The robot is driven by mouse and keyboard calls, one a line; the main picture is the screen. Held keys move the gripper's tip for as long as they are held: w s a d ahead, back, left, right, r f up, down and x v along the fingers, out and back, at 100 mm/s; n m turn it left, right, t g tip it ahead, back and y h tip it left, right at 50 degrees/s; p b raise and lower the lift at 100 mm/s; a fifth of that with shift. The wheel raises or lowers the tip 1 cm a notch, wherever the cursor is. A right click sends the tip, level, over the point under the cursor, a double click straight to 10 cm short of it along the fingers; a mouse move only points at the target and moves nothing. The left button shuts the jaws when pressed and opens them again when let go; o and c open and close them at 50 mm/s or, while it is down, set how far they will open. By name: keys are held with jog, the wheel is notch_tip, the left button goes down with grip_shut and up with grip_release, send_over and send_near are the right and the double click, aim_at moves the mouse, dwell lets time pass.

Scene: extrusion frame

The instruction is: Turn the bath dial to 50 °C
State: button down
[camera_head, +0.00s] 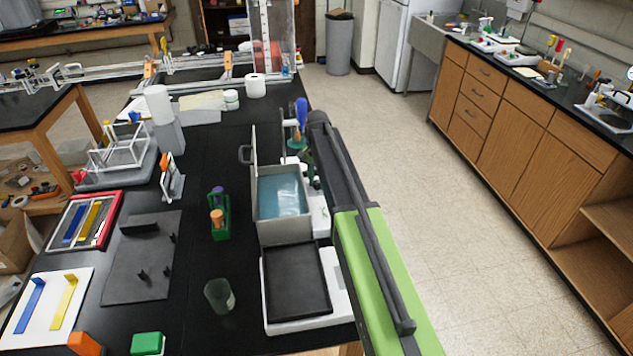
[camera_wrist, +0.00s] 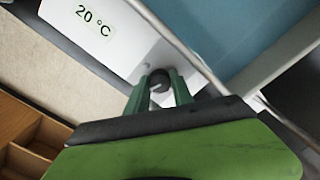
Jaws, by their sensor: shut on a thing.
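The water bath (camera_head: 285,232) is a grey metal tank of blue water with its lid standing upright at the left, seen in the head view. In the wrist view its white panel shows the reading 20 °C (camera_wrist: 93,19). The small dark round bath dial (camera_wrist: 159,76) sits on that panel, below and to the right of the reading. My gripper (camera_wrist: 160,88) has its two green fingers on either side of the dial and is shut on it. In the head view the dial is hidden behind my arm.
A black-topped white device (camera_head: 298,280) stands in front of the bath. A beaker (camera_head: 219,295) and a green rack (camera_head: 219,219) stand to its left. Bottles stand behind my arm. The floor aisle (camera_head: 430,190) at the right is clear.

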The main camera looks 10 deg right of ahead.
aim_at(317, 182)
jog(key=shift+m, duration=0.8)
jog(key=c, duration=1.1)
grip_release()
notch_tip(317, 182, up, 17)
jog(key=p, duration=1.7)
jog(key=shift+r, duration=0.2)
